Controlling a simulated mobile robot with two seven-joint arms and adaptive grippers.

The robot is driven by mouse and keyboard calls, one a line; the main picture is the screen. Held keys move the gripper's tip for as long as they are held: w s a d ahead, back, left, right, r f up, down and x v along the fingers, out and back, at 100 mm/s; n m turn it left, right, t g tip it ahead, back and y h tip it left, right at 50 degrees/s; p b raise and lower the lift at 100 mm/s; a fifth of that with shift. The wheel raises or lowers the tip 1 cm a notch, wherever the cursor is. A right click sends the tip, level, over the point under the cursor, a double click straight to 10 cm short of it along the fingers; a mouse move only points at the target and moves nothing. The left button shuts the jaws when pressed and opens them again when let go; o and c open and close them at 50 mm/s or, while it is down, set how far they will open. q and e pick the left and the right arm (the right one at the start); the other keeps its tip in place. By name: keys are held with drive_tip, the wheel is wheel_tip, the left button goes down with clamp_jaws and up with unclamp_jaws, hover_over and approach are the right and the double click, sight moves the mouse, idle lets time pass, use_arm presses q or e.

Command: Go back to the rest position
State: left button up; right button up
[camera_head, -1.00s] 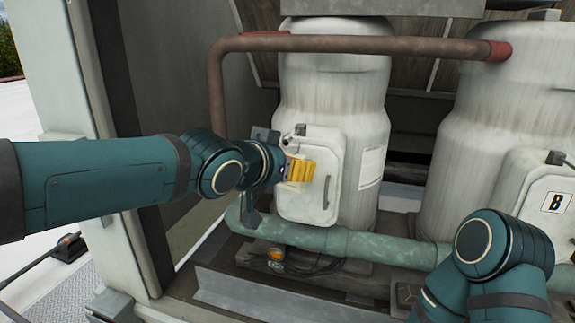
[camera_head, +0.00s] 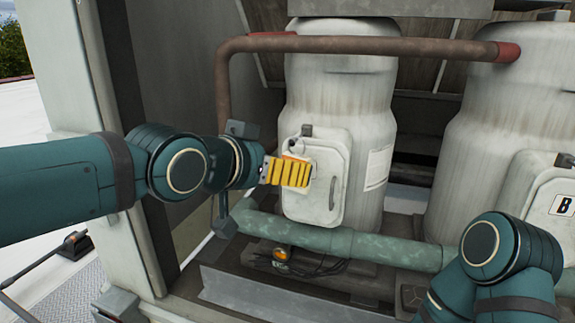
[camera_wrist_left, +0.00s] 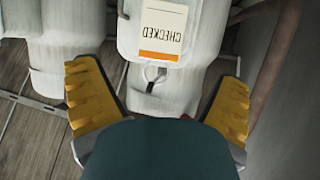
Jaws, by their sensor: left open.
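My left gripper (camera_head: 287,171) with yellow ribbed fingers is in front of the white hatch (camera_head: 328,190) of the left tank. In the left wrist view its two fingers (camera_wrist_left: 157,75) stand wide apart with nothing between them. A white tag (camera_wrist_left: 159,28) reading CHECKED, with an orange stripe, is at the hatch, beyond the fingers and apart from them. A ring (camera_wrist_left: 154,73) shows at the tag's striped end. In the head view the gripper hides most of the tag. My right arm is at the lower right; its gripper is out of view.
A second tank (camera_head: 480,150) with a hatch marked B stands at the right. A rusty pipe (camera_head: 370,45) crosses above and drops behind my left gripper. A green pipe (camera_head: 345,243) runs below the hatch. A pale post (camera_head: 75,100) stands behind my left arm.

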use_arm(q)
drive_tip(key=v, duration=0.5)
drive_tip(key=w+f+n+g+y, duration=0.1)
drive_tip(key=w+f+n+g, duration=0.15)
drive_tip(key=f, duration=1.15)
drive_tip(key=w+f+n+g+y, duration=0.1)
drive_tip(key=w+f+g, duration=0.15)
drive_tip(key=f, duration=1.15)
drive_tip(key=s+a+f+n+g, duration=0.1)
drive_tip(key=s+f, duration=0.4)
drive_tip(key=f, duration=0.5)
drive_tip(key=s+a+f+n+g+y, duration=0.1)
drive_tip(key=s+a+f+n+g, duration=0.1)
drive_tip(key=s+f, duration=0.3)
drive_tip(key=s+a+f+n+g, duration=0.1)
drive_tip(key=s+f, duration=0.4)
drive_tip(key=f, duration=0.9)
drive_tip(key=shift+a+f+n+g+y, duration=0.3)
drive_tip(key=shift+a+f+n, duration=0.05)
drive_tip(key=shift+n, duration=0.1)
